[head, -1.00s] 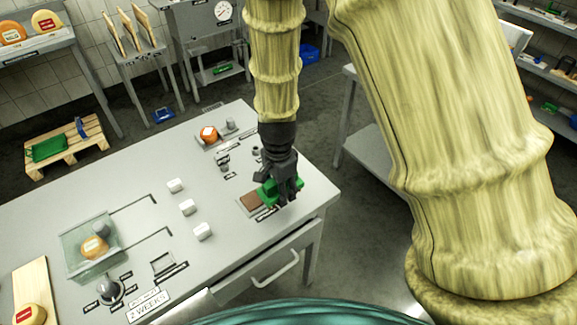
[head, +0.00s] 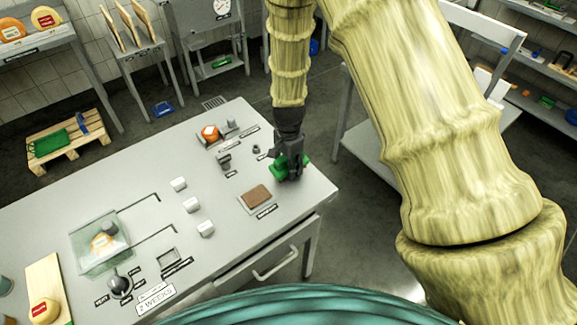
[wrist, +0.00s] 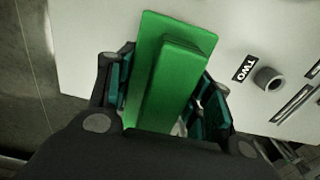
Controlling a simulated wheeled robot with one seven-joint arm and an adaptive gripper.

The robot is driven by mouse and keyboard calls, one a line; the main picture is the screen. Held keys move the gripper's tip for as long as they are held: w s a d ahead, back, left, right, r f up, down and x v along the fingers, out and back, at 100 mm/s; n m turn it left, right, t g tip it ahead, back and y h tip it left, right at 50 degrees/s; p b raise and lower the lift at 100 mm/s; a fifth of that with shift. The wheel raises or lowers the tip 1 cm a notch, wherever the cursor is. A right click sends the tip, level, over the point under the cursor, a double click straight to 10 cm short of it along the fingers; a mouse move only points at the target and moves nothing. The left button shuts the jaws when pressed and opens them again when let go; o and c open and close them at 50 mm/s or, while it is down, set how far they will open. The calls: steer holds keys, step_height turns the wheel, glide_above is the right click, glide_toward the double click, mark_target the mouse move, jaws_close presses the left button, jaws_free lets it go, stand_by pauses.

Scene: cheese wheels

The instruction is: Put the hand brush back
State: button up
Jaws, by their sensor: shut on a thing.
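My gripper (head: 291,172) is shut on a green block-shaped thing, which I take for the hand brush (head: 281,165). It is over the right part of the grey table (head: 120,180), near the table's right edge. In the wrist view the green brush (wrist: 172,70) lies between my fingers, its long body pointing away from my palm. Its underside is hidden, and I cannot tell whether it touches the table. A brown pad (head: 257,196) lies on a labelled plate just left of and nearer than the gripper.
A short grey cylinder (wrist: 269,79) beside a "TWO" label is near the gripper. A pallet (head: 66,140) stands on the floor at left.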

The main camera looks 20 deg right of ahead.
steer(key=shift+f, duration=0.85)
steer(key=shift+f, duration=0.15)
steer(key=o, duration=1)
steer(key=shift+r+b, duration=1.8)
steer(key=shift+r, duration=4.35)
